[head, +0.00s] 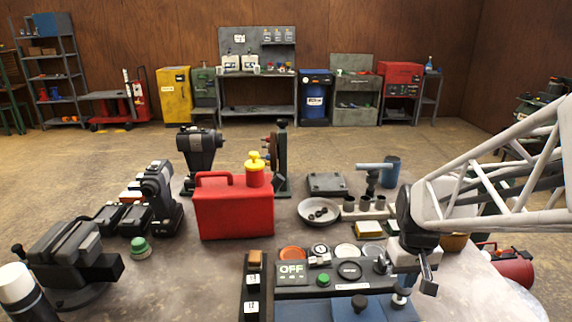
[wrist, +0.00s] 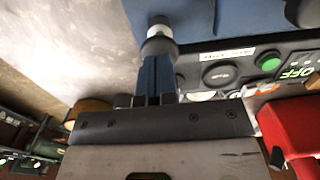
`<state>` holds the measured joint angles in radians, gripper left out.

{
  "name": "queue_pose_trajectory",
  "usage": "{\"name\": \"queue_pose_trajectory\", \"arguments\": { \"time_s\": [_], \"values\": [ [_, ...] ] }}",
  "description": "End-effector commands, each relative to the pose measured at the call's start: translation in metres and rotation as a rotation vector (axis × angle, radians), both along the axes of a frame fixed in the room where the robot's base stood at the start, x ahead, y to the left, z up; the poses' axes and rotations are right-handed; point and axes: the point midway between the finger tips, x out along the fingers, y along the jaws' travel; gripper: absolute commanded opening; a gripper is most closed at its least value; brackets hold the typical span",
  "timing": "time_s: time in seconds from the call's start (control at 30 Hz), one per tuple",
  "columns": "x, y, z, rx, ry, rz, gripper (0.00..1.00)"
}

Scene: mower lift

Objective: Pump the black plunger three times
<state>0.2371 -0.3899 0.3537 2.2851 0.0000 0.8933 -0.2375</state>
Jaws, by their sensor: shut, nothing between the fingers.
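The black plunger (head: 400,296) looks like a short dark knob with a pale collar at the right front of the control console. My gripper (head: 429,287) is just to its right and above it, pointing down, with its fingers shut and empty. In the wrist view the plunger's pale collar and dark cap (wrist: 158,32) show just beyond my shut fingertips (wrist: 156,62). I cannot tell whether they touch. A second dark knob (head: 360,303) stands on the blue deck to its left.
The console carries an OFF display (head: 292,269), a green button (head: 323,279) and a round black button (head: 349,270). Two black switches (head: 252,290) stand at its left. A red fuel can (head: 235,208), a bowl (head: 319,212) and several tools crowd the table behind.

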Motion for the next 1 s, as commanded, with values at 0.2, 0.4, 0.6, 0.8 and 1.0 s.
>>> {"name": "queue_pose_trajectory", "arguments": {
  "time_s": [0.2,0.4,0.6,0.8,1.0],
  "values": [
    [0.000,0.000,0.013,0.000,-0.001,0.000,0.00],
    [0.001,0.000,0.024,0.000,-0.002,0.000,0.00],
    [0.000,0.000,0.032,0.000,-0.001,0.000,0.00],
    [0.000,0.000,0.034,0.000,-0.001,0.000,0.00],
    [0.000,0.000,0.033,0.000,-0.001,0.000,0.00]
  ]
}}
